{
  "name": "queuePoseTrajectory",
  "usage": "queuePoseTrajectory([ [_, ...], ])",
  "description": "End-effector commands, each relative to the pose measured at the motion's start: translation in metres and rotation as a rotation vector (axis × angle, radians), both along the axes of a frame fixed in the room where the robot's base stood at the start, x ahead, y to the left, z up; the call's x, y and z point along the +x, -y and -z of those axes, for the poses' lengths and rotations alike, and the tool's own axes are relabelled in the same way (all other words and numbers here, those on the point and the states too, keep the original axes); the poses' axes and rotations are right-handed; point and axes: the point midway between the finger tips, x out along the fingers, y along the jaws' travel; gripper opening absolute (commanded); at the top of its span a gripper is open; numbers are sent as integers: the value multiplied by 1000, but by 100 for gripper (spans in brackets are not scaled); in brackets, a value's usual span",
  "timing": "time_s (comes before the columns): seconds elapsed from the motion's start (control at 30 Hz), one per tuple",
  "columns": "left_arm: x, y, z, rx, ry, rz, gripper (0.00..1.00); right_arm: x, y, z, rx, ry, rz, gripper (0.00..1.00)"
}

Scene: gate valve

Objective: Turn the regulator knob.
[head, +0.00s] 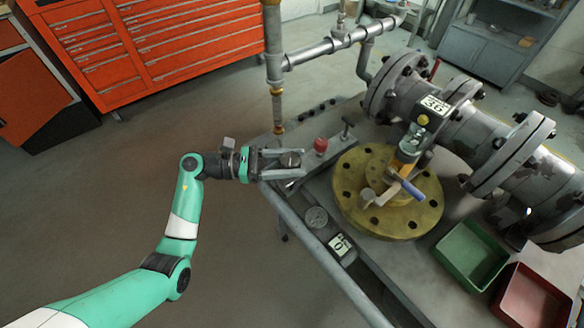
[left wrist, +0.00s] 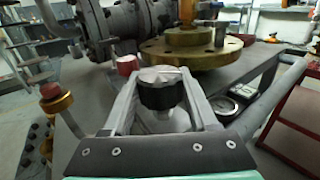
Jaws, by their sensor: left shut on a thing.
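The regulator knob (left wrist: 160,88) is a dark, ribbed knob with a grey top. In the left wrist view it sits between the two fingers of my left gripper (left wrist: 162,100), which is shut on it. In the head view the knob (head: 290,160) shows as a small dark round top between the fingertips of my left gripper (head: 288,164), at the left edge of the bench. The fingers hide part of its sides. My right gripper is in neither view.
A red knob (head: 320,146) stands just beyond. A yellow flange (head: 390,192) with a blue-handled valve lies to the right, below large grey pipes (head: 470,128). A round gauge (head: 316,217) is near the front rail. Green (head: 470,254) and red (head: 532,298) trays lie at right.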

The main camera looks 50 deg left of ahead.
Motion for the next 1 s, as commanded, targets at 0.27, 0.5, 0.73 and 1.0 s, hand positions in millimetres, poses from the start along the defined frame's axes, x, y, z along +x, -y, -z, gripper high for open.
queuePoseTrajectory([
  [0.27,0,0,1,3,-3,32,4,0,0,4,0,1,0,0],
  [0.5,-1,0,1,2,-2,31,86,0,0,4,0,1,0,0],
  [0.73,-1,0,0,2,-2,31,88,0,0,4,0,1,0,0],
  [1.0,-18,-17,-2,1,-4,26,88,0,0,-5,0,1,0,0],
])
